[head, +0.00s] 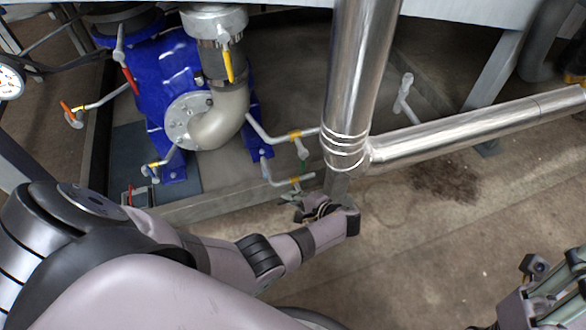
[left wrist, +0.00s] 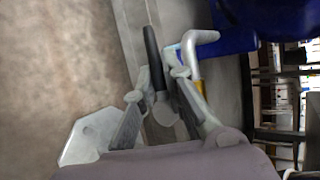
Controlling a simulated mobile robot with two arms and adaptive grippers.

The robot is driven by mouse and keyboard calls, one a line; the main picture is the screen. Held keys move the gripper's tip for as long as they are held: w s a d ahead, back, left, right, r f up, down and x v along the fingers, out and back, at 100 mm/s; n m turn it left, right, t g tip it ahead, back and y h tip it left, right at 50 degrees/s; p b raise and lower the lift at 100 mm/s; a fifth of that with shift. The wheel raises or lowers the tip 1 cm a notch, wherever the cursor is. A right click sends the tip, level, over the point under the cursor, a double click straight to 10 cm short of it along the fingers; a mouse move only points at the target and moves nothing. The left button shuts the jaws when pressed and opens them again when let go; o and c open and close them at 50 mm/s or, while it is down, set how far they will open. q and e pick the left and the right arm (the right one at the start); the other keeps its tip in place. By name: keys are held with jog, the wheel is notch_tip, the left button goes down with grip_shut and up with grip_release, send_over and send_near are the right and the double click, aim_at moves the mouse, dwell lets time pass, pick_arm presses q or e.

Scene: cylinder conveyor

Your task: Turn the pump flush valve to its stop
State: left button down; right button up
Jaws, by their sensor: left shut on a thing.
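My left gripper (head: 327,208) is low beside the thick silver pipe, at the end of a thin bent pipe with a yellow band (head: 293,181). In the left wrist view my left gripper (left wrist: 160,92) is shut on a small grey valve (left wrist: 163,110), which sits between the fingers. Its black lever (left wrist: 151,48) sticks up past the fingertips. In the head view the valve is mostly hidden by my gripper and the silver pipe. My right gripper (head: 550,285) is at the lower right, cut off by the picture edge, and its opening is unclear.
The thick silver pipe (head: 360,60) stands right by my left gripper, with a branch (head: 470,130) running right. A blue pump (head: 165,75) with other small valves, one with a red lever (head: 129,80) and one with a yellow lever (head: 227,66), stands behind.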

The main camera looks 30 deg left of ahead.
pick_arm(q)
jog(key=shift+w+r, duration=0.1)
jog(key=shift+w, duration=0.05)
jog(key=c, duration=1.7)
grip_release()
jog(key=shift+o, duration=0.2)
